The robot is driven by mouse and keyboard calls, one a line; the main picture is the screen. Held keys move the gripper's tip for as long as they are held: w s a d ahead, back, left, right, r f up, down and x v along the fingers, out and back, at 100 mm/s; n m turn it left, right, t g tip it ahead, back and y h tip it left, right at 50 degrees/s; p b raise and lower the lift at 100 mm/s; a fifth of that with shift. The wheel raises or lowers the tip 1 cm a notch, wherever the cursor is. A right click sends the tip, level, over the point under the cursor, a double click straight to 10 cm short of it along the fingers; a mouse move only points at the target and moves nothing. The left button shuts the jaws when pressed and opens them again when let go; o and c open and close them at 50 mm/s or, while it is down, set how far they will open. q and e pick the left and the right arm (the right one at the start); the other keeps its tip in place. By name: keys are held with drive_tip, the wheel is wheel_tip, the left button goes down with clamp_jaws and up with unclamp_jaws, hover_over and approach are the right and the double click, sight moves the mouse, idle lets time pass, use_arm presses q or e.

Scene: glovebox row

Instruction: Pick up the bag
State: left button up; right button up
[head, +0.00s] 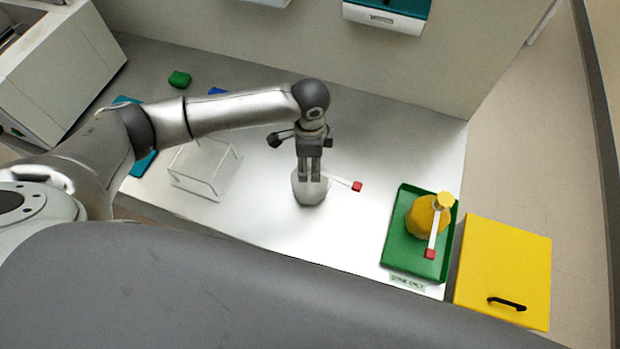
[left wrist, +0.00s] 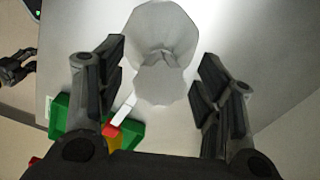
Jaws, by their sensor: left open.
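A pale grey-white bag (head: 309,190) stands on the bench below my left gripper (head: 309,178). A white strip with a red end (head: 357,186) extends to its right. In the left wrist view the bag (left wrist: 162,40) shows between the two open fingers of my left gripper (left wrist: 161,68), with a gap visible on each side. A second, yellow bag (head: 423,218) with a similar strip sits in the green tray (head: 395,245) at the right. A dark gripper, apparently my right one (left wrist: 15,68), shows at the left wrist view's edge; its jaw state is unclear.
A clear frame-like holder (head: 205,170) stands left of the white bag. A green block (head: 179,79) and a blue item (head: 217,91) lie farther back. Bench between bag and tray is clear.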

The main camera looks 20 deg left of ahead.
use_arm(q)
drive_tip(key=shift+c, duration=2.8)
drive_tip(key=c, duration=0.7)
clamp_jaws()
drive_tip(key=shift+r, duration=0.1)
use_arm(e)
drive_tip(key=shift+s, duration=0.25)
drive_tip(key=shift+f, duration=0.1)
